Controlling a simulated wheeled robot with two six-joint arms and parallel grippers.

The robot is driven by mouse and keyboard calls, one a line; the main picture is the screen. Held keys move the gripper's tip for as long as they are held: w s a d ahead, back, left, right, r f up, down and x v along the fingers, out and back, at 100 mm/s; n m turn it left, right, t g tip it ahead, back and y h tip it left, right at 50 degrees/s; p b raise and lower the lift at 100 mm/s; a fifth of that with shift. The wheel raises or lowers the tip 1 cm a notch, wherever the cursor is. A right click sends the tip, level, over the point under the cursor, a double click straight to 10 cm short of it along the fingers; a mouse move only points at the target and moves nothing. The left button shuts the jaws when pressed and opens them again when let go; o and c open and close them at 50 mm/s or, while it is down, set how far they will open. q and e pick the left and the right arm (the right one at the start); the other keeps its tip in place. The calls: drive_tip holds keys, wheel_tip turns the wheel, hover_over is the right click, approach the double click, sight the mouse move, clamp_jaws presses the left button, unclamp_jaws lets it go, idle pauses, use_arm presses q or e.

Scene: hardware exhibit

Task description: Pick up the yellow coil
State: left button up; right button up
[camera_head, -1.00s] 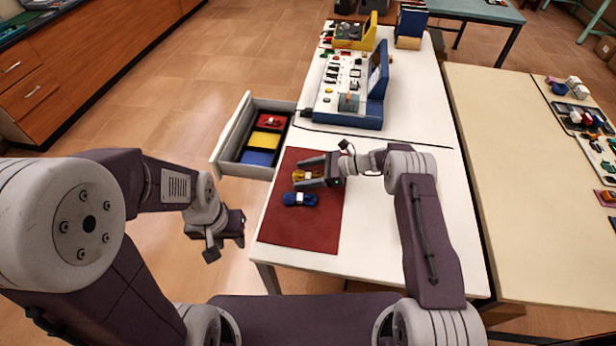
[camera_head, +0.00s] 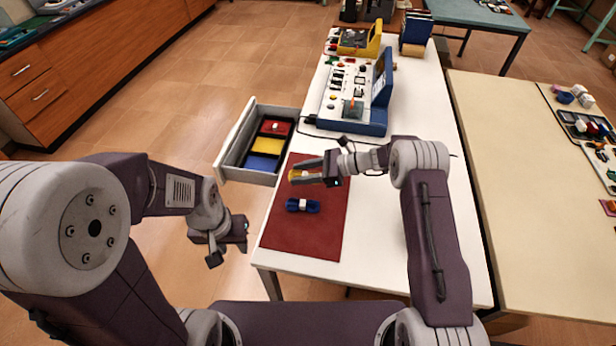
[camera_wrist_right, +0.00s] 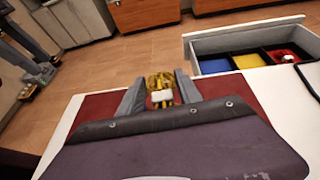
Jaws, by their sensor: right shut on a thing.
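The yellow coil (camera_head: 296,176) is between the fingertips of my right gripper (camera_head: 306,172), near the far left edge of the red mat (camera_head: 300,236). In the right wrist view the coil (camera_wrist_right: 161,90), with a white band, sits between the two grey fingers, and the gripper is shut on it. It appears held above the mat. A blue coil (camera_head: 302,205) with a white band lies on the mat. My left gripper (camera_head: 228,242) hangs empty left of the table, over the floor; its finger gap is hard to make out.
An open drawer (camera_head: 221,160) left of the table has red, yellow and blue compartments; a small red thing (camera_head: 275,127) lies in the red one. A blue-framed control panel (camera_head: 355,95) stands beyond the mat. The white table (camera_head: 400,260) is clear at right front.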

drive_tip(key=s+a+r, duration=0.5)
drive_tip(key=a, duration=0.2)
drive_tip(key=shift+s+a+r, duration=0.15)
drive_tip(key=shift+s+r, duration=0.15)
